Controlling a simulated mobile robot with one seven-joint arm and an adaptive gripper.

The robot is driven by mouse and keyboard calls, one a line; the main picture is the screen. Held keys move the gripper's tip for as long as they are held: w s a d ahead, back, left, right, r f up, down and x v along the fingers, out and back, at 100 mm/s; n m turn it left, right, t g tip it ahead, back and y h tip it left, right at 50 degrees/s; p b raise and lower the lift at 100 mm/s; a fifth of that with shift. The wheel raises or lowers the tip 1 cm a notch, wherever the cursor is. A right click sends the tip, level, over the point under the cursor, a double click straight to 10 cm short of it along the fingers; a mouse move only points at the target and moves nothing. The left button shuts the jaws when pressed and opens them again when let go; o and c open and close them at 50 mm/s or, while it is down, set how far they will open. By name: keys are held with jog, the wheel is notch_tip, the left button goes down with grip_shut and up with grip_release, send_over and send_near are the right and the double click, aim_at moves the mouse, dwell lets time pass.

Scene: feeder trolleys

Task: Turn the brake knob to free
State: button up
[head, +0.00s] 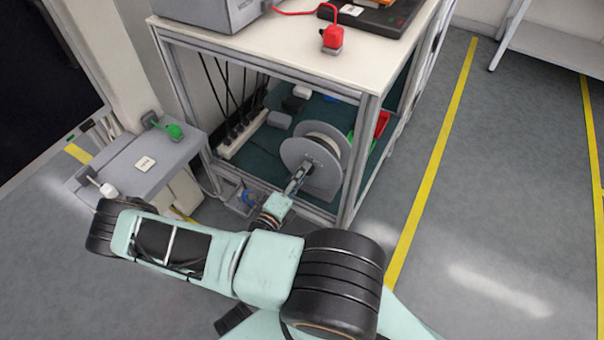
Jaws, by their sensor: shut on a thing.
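My gripper (299,177) reaches in under the bench, at the front face of a grey reel (321,156). Its fingers are shut at about the middle of the reel's disc, on what looks to be the brake knob. The knob itself is hidden behind the fingers, so I cannot tell which way it points. The reel stands upright in the bench's lower bay, with a paler drum behind its front disc.
The bench's metal front post (359,165) stands close right of the reel. A power strip (243,134) with black cables lies behind.

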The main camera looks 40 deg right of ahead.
aim_at(309, 143)
dwell(0.3)
jog(key=o, duration=1.2)
jog(key=shift+c, duration=0.2)
notch_tip(309, 143, up, 10)
jog(key=shift+r, duration=0.1)
